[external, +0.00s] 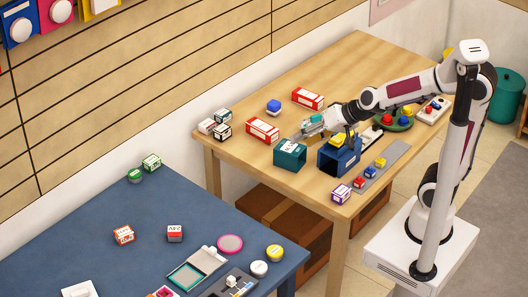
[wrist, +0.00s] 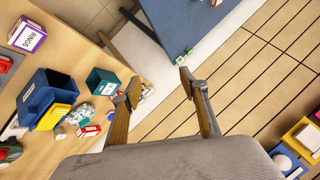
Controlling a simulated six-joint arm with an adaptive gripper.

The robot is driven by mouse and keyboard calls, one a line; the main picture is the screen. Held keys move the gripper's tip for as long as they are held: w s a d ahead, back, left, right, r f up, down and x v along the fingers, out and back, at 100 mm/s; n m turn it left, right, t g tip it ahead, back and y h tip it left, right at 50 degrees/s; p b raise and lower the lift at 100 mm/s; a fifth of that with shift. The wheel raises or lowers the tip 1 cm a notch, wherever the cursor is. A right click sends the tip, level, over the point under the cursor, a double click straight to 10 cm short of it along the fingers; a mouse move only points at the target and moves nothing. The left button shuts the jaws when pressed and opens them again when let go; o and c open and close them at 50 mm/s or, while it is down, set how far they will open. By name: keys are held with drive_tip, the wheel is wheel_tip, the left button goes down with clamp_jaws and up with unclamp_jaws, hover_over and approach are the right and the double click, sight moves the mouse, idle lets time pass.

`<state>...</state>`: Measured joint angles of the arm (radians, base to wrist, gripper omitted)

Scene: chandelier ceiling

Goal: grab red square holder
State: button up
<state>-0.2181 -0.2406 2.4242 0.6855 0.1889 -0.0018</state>
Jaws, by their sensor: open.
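A red-pink square holder (external: 56,12) with a round white piece hangs high on the slatted wall, between a blue holder (external: 20,22) and a yellow one (external: 100,5); the top edge of the external view cuts it off. My gripper (wrist: 158,84) is open, with its two fingers well apart and nothing between them. In the external view my arm reaches left over the wooden table, far from the wall holders, and the fingertips are hard to make out. In the wrist view some wall holders (wrist: 303,135) show at the lower right edge; the red one is not clear there.
The wooden table (external: 357,55) carries a teal bin (external: 289,156), a dark blue bin (external: 338,160), red-and-white boxes (external: 307,98) and small coloured blocks. A blue table (external: 75,235) with small items stands at the lower left. Slatted wall lies behind both.

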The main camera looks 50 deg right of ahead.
drive_tip(key=w+f+m+h, duration=0.1)
drive_tip(key=w+f+m, duration=0.1)
drive_tip(key=w+f, duration=0.15)
drive_tip(key=m+g+h, duration=0.3)
drive_tip(key=m+h, duration=0.5)
drive_tip(key=h, duration=0.3)
hover_over(346, 191)
drive_tip(key=w+a, duration=0.4)
drive_tip(key=w, duration=0.5)
wheel_tip(346, 191, down, 18)
drive_tip(key=shift+r, duration=0.2)
drive_tip(key=s+d+g+h, duration=0.1)
drive_tip(key=s, duration=0.2)
drive_tip(key=s+d+f+m+g+h, duration=0.1)
drive_tip(key=s+h, duration=0.1)
drive_tip(key=s, duration=0.1)
drive_tip(key=s+d+g+h, duration=0.1)
drive_tip(key=s+d+h, duration=0.1)
drive_tip(key=shift+s+f, duration=0.3)
drive_tip(key=shift+s, duration=0.1)
drive_tip(key=shift+s+d, duration=0.2)
drive_tip(key=shift+s, duration=0.25)
drive_tip(key=shift+d, duration=0.1)
drive_tip(key=shift+x, duration=1.2)
